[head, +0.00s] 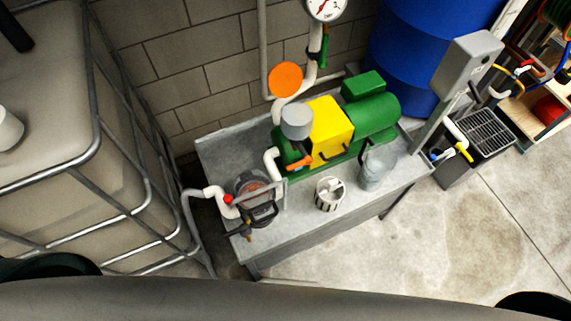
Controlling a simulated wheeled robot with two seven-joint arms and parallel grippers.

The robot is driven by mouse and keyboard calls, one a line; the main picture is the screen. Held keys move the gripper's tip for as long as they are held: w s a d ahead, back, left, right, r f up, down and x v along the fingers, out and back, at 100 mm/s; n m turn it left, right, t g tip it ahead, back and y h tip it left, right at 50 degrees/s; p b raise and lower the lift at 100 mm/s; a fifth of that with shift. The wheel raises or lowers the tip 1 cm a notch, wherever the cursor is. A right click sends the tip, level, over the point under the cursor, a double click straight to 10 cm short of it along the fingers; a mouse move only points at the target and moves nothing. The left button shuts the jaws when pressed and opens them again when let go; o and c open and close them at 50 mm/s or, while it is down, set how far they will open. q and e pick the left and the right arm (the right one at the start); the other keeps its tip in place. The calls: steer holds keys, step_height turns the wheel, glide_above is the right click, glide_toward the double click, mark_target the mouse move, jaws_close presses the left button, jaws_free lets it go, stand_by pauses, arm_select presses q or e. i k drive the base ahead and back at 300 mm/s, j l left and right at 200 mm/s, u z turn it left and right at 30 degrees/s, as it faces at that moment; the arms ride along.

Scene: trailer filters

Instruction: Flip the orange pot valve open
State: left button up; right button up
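An orange lever handle (301,163) sits at the front left of the green pump (375,118), just below a grey round cap (297,121). It looks tilted, and I cannot tell from here whether it stands open or shut. A dark pot (245,186) with a reddish inside stands at the left end of the metal bench (345,220). A small red knob (228,199) is on the white pipe beside it. A larger orange disc (285,80) is on the pipe behind the pump. Neither of my grippers is in view.
A caged tank (60,130) stands at the left. A small white basket (329,193) and a grey bucket (377,168) stand on the bench front. A blue drum (420,55) and a grey box on a post (466,60) are behind right. Concrete floor (480,230) at right is clear.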

mark_target(308, 159)
steer(key=k+l, duration=0.45)
steer(key=l, duration=0.15)
steer(key=k+l+z, duration=0.15)
steer(key=k+l, duration=0.3)
steer(key=l, duration=0.1)
